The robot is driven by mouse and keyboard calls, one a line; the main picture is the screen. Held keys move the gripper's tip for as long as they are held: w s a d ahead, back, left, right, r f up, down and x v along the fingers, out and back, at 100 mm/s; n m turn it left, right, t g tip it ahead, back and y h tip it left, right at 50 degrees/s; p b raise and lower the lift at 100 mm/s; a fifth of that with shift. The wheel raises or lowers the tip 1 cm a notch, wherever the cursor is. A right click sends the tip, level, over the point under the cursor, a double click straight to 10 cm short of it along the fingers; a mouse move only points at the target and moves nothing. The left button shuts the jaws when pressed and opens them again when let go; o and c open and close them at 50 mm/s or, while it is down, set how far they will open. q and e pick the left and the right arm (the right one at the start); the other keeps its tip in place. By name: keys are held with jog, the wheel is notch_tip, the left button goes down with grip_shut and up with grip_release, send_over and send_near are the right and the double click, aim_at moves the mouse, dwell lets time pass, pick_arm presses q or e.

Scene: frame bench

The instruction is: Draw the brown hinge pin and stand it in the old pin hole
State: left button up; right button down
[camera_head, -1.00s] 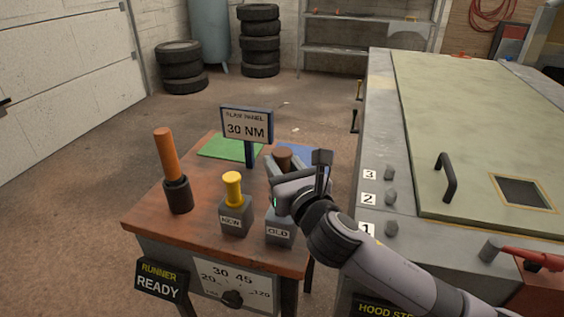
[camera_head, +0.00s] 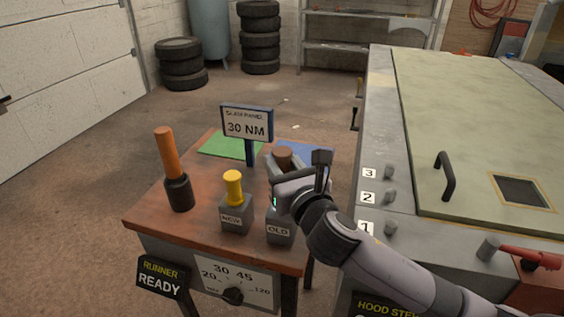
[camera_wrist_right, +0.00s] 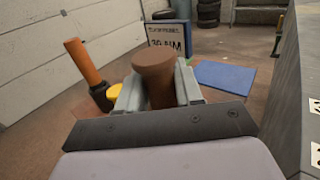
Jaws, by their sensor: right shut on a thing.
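My right gripper (camera_head: 291,167) is shut on the brown hinge pin (camera_wrist_right: 154,75). The pin is upright, with its round head above the fingers; the head also shows in the head view (camera_head: 283,156). The grey block labelled OLD (camera_head: 280,229) stands on the bench below and just in front of the gripper. The gripper and wrist hide the top of that block, so I cannot tell whether the pin's lower end is in its hole. My left gripper is not in view.
A grey block labelled NEW (camera_head: 235,216) holds a yellow pin (camera_head: 233,186). An orange-handled tool (camera_head: 167,155) stands in a dark holder at the bench's left. A 30 NM sign (camera_head: 247,124), green mat (camera_head: 230,146) and blue mat (camera_head: 306,150) are behind. The hood panel (camera_head: 470,120) lies right.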

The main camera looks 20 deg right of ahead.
jog(key=shift+f+b, duration=2.55)
jog(key=shift+f, duration=1.5)
jog(key=c, duration=0.7)
grip_release()
jog(key=shift+o, duration=0.2)
jog(key=s, duration=0.7)
jog(key=shift+d, duration=0.3)
jog(key=shift+s, duration=0.1)
